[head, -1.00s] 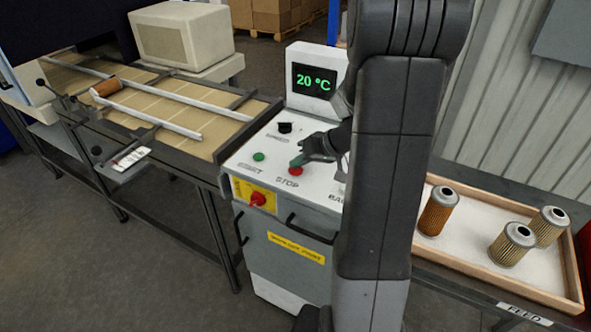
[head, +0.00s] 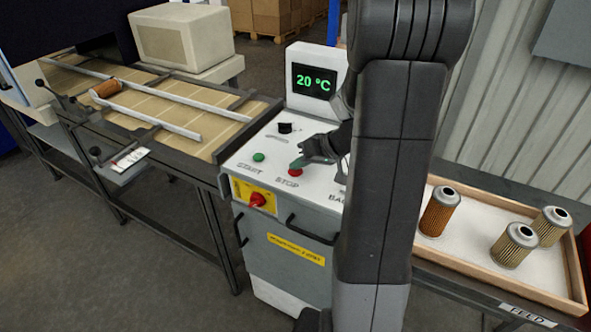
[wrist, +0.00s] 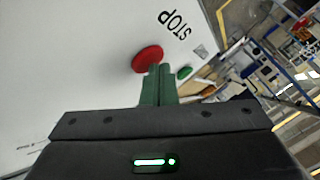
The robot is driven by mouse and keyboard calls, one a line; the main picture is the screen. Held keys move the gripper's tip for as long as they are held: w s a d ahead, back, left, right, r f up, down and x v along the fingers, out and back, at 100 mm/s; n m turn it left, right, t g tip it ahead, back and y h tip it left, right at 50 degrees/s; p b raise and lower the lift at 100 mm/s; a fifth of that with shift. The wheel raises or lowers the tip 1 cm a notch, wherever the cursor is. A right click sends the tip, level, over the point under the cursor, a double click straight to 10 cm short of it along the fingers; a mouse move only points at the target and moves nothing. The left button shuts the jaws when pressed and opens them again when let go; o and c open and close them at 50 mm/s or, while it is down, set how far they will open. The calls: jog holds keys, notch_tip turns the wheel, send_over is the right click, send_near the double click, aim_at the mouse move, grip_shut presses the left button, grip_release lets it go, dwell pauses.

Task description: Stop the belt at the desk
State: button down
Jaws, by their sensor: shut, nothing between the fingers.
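The desk (head: 236,172) has a sloped white top with a red STOP button (head: 295,173) and a green START button (head: 258,157). My gripper (head: 298,163) is shut and empty, its green fingertips right at the STOP button. In the wrist view the fingertips (wrist: 158,68) overlap the edge of the red button (wrist: 147,57); I cannot tell whether they press it. The green button (wrist: 185,72) shows just beyond them. The belt (head: 190,95) lies left of the desk, with an orange cartridge (head: 106,88) lying against a rail.
A black knob (head: 285,128) and a red rotary switch (head: 257,200) are also on the desk. A display (head: 314,80) reads 20 °C. A wooden-rimmed feed tray (head: 480,271) with three upright cartridges stands at right. My arm hides the desk's right side.

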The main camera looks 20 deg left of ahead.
aim_at(299, 172)
jog(key=shift+r, duration=0.8)
jog(key=shift+r, duration=0.1)
jog(key=shift+r+p, duration=1.4)
jog(key=shift+r, duration=1.05)
jog(key=shift+f, duration=0.1)
notch_tip(299, 172, down, 2)
jog(key=shift+f+b, duration=0.1)
jog(key=shift+b, duration=0.5)
jog(key=r+p, duration=0.1)
jog(key=p, duration=0.1)
jog(key=shift+p, duration=0.4)
jog(key=shift+r+p, duration=0.15)
jog(key=shift+p, duration=1.1)
